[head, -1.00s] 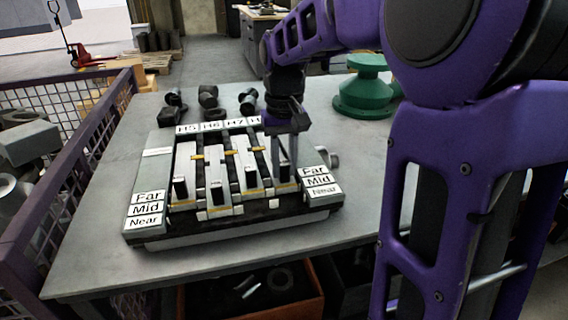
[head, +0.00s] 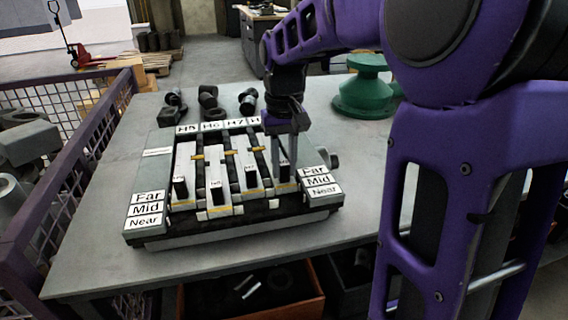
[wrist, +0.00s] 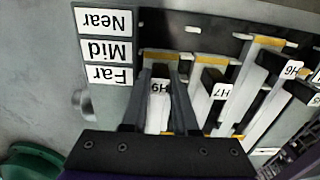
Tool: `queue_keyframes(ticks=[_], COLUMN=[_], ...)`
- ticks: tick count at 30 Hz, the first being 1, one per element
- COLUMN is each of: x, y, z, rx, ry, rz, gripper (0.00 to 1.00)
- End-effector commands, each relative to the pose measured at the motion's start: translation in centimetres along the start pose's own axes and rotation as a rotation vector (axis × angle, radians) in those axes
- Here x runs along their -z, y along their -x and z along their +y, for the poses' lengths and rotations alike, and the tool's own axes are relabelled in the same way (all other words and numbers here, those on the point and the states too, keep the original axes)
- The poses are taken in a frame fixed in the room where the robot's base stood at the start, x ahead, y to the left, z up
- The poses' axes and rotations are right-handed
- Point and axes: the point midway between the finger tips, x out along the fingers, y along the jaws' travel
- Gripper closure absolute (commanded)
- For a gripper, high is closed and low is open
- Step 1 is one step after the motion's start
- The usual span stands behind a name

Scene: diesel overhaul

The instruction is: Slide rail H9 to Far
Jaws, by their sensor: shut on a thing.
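Rail H9 (wrist: 160,88) is the rightmost rail of the slider block (head: 160,242) in the head view, and its tag reads H9 in the wrist view. My gripper (wrist: 160,78) is shut on its upright handle, one finger on each side. In the head view my gripper (head: 285,150) comes down from above and hides much of the rail's far part. The handle appears roughly level with the Far label (head: 313,171) on the right plate, but its height makes the exact mark hard to judge. The Mid label (wrist: 106,50) and Near label (wrist: 106,20) also show.
Rail H7 (wrist: 220,90) stands close beside my gripper, with rail H6 (wrist: 292,68) beyond it. Several black fittings (head: 208,98) lie behind the block. A green flanged part (head: 365,90) stands at the back right. The grey table is clear at front left.

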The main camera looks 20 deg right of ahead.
Motion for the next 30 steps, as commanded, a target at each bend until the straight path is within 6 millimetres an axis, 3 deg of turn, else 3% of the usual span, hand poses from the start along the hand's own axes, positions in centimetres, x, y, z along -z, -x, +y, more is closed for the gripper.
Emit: queue_keyframes(ticks=[10,21,30], x=[0.1,3.8,4.2], y=[0.1,0.2,0.2], z=[0.0,0.0,0.0], rx=[0.0,0.0,-0.001], ry=[0.0,0.001,0.0], rz=[0.0,-0.001,0.009], gripper=[1.0,1.0,1.0])
